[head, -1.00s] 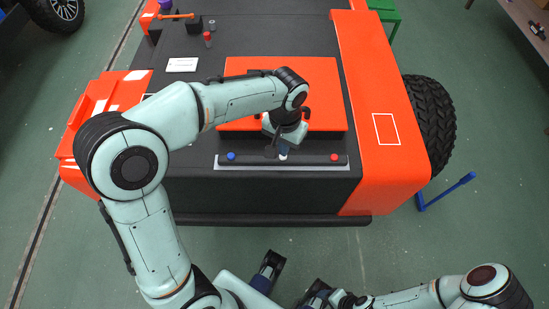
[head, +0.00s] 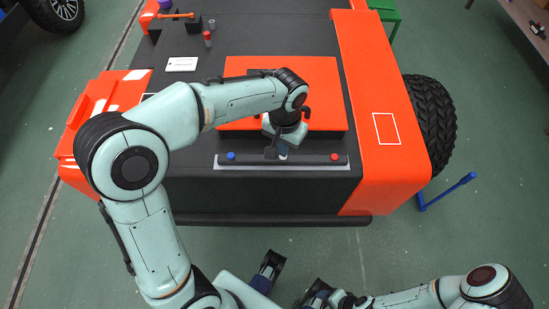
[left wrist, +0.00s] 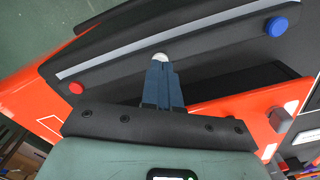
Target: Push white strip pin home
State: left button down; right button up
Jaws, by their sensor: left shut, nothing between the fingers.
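The white pin (head: 283,157) stands near the middle of the dark strip (head: 312,160), between the blue pin (head: 231,156) and the red pin (head: 334,157). My left gripper (head: 282,151) is shut and empty, right at the white pin. In the left wrist view its closed dark-blue fingertips (left wrist: 160,66) meet the white pin's round head (left wrist: 160,57); whether they press on it I cannot tell. The red pin (left wrist: 76,87) and blue pin (left wrist: 277,26) show there too. The pin's shaft is hidden.
An orange panel (head: 240,72) with black handles lies just behind the strip, under my left forearm. A red-topped pin (head: 207,39) and a white label (head: 182,65) are on the cart top. A blue handle (head: 448,190) stands at the right, by the black wheel (head: 430,120).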

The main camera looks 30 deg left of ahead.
pick_arm(q)
jog(key=shift+f+b, duration=0.55)
jog(key=shift+f, duration=0.35)
notch_tip(320, 180, up, 3)
jog(key=p, duration=0.2)
jog(key=shift+p, duration=0.4)
notch_tip(320, 180, up, 3)
jog(key=shift+f+p, duration=0.2)
jog(key=shift+p, duration=0.85)
notch_tip(320, 180, up, 2)
jog(key=shift+r+p, duration=0.25)
jog(key=shift+p, duration=0.75)
